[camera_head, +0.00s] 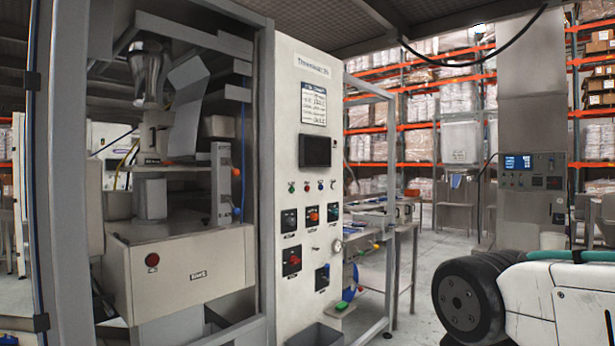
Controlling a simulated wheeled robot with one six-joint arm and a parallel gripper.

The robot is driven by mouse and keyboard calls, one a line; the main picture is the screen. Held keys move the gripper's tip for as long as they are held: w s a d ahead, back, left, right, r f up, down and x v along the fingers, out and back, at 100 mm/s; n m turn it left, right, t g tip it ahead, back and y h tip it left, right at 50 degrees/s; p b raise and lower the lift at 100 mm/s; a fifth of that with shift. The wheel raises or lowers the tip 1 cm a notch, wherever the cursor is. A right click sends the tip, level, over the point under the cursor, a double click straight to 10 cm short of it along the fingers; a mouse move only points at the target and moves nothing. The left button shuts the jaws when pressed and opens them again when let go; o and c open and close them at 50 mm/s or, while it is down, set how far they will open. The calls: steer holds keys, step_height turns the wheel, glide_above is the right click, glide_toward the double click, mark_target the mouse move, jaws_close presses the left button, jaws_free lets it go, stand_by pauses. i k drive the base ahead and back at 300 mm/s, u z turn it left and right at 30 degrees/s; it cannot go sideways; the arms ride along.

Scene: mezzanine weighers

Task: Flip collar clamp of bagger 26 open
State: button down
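I cannot pick out a collar clamp or read a number 26 in the head view. At the left stands a grey-framed machine with a metal funnel (148,75) above a bent grey plate (188,105) and a pale box-shaped body (180,270). Its white control panel (290,150) carries a title too small to read surely. At the back right a hopper (460,143) with a blue part (456,180) under it hangs beside a grey column (530,110). Which one is bagger 26 is unclear. My gripper is out of view; part of my arm shows at the lower right.
The panel has several knobs, buttons and a dark screen (315,151). A metal table (385,215) stands behind it. Orange racks (420,70) with wrapped pallets fill the back. Open grey floor (425,275) lies between the left machine and my arm.

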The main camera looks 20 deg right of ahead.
mark_target(236, 172)
steer(key=z, duration=0.65)
steer(key=i, duration=2.4)
steer(key=u, duration=1.1)
steer(key=i, duration=0.5)
steer(key=u, duration=0.55)
